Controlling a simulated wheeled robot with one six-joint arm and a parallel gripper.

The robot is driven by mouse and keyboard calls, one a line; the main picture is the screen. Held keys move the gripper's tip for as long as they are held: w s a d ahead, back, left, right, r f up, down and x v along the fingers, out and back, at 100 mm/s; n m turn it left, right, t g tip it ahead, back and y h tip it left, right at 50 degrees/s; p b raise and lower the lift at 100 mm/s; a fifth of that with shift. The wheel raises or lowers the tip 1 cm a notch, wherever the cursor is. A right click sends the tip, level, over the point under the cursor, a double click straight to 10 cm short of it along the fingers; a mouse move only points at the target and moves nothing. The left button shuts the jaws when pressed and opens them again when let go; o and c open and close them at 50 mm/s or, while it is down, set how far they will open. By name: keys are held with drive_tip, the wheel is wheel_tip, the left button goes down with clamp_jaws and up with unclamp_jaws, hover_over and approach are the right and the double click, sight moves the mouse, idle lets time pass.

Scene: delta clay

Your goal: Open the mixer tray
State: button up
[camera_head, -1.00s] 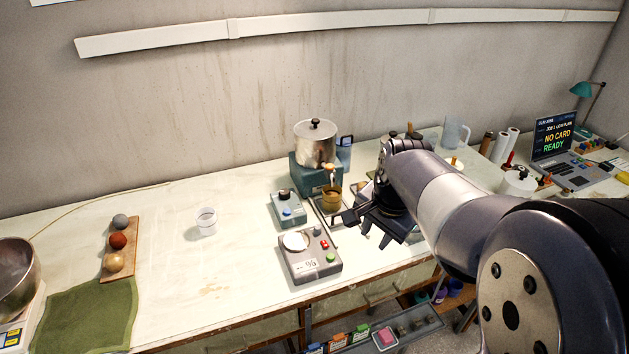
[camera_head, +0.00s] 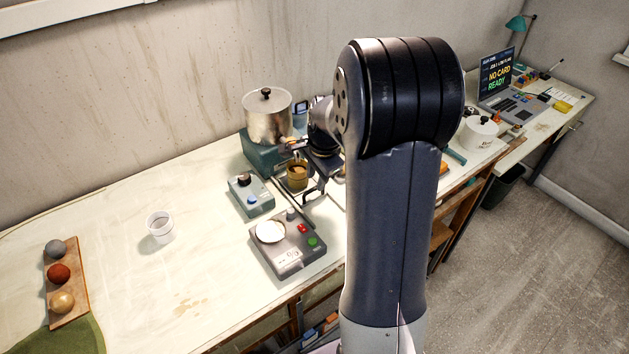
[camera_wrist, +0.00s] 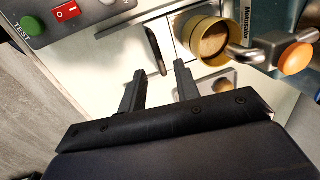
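A metal pot with a black-knobbed lid (camera_head: 268,117) stands on a teal mixer base (camera_head: 258,153). A tan cup (camera_head: 297,178) sits under its spout; the wrist view shows the cup (camera_wrist: 198,38) holding brown material, beside a metal spout with an orange knob (camera_wrist: 297,59). A dark bar, which looks like a handle (camera_wrist: 156,50), lies along the pale tray area (camera_wrist: 180,27) beside the cup. My gripper (camera_wrist: 160,68) is open and empty, its fingertips just short of the bar, which lines up with the gap. In the head view my arm partly hides the gripper.
A grey scale-like box (camera_head: 287,255) with red and green buttons and a small teal control box (camera_head: 251,198) stand close to the mixer. A clear cup (camera_head: 160,227) and a board with three balls (camera_head: 62,285) lie left. The bench middle is clear.

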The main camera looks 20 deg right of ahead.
sight(315, 199)
drive_tip(key=shift+w+f, duration=0.15)
drive_tip(key=shift+f, duration=0.65)
drive_tip(key=shift+w+f, duration=0.15)
drive_tip(key=shift+f, duration=0.6)
clamp_jaws()
